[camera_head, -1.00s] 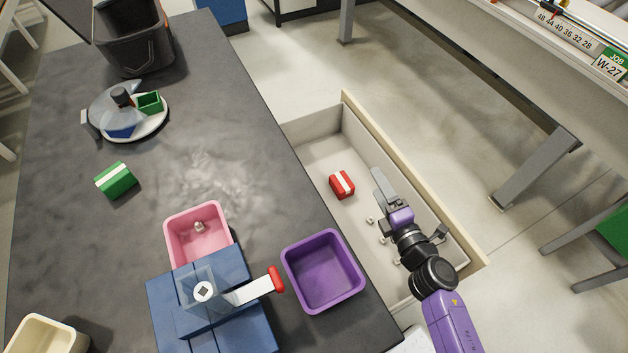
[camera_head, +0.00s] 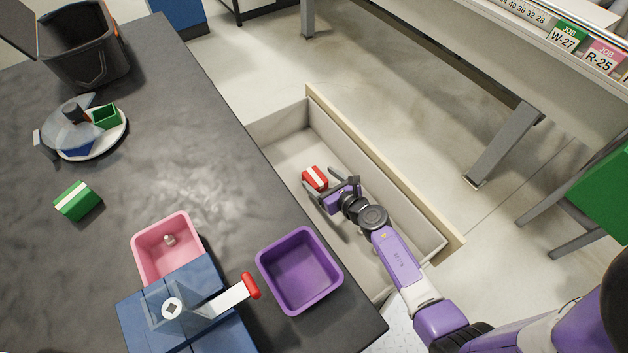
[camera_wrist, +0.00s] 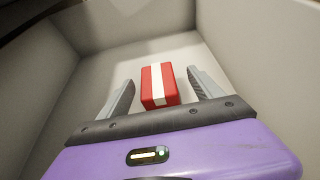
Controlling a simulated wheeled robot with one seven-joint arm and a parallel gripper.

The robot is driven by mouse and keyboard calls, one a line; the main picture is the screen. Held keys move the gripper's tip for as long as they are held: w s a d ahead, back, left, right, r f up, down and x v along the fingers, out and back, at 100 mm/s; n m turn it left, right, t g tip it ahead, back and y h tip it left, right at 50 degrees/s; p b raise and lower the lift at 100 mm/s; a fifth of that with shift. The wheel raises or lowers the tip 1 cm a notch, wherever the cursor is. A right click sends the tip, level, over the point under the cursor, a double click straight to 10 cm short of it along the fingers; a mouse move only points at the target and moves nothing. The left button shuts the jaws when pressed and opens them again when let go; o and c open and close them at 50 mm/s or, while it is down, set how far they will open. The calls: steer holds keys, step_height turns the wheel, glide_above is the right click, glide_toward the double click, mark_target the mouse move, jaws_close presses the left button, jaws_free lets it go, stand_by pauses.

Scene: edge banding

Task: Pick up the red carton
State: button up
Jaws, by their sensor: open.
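The red carton (camera_head: 315,177) with a white band lies on the floor of the open drawer (camera_head: 437,236). My gripper (camera_head: 322,182) is down in the drawer, open, with its fingers pointing at the carton. In the wrist view the red carton (camera_wrist: 159,86) shows ahead, between the lines of the two spread fingers (camera_wrist: 160,92). A gap shows on each side of it. The near part of the drawer floor is hidden by my arm.
Drawer walls surround my gripper closely. On the dark worktop (camera_head: 200,130) beside it stand a purple bin (camera_head: 300,270), a pink bin (camera_head: 165,245), a blue device with a red-tipped lever (camera_head: 250,286), a green carton (camera_head: 77,201) and a lidded plate (camera_head: 85,155).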

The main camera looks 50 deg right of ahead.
mark_target(314, 176)
steer(key=b+x, duration=0.1)
steer(key=x, duration=0.5)
steer(key=shift+a, duration=0.2)
steer(key=c, duration=1.4)
steer(key=shift+c, duration=0.3)
steer(key=shift+r, duration=0.15)
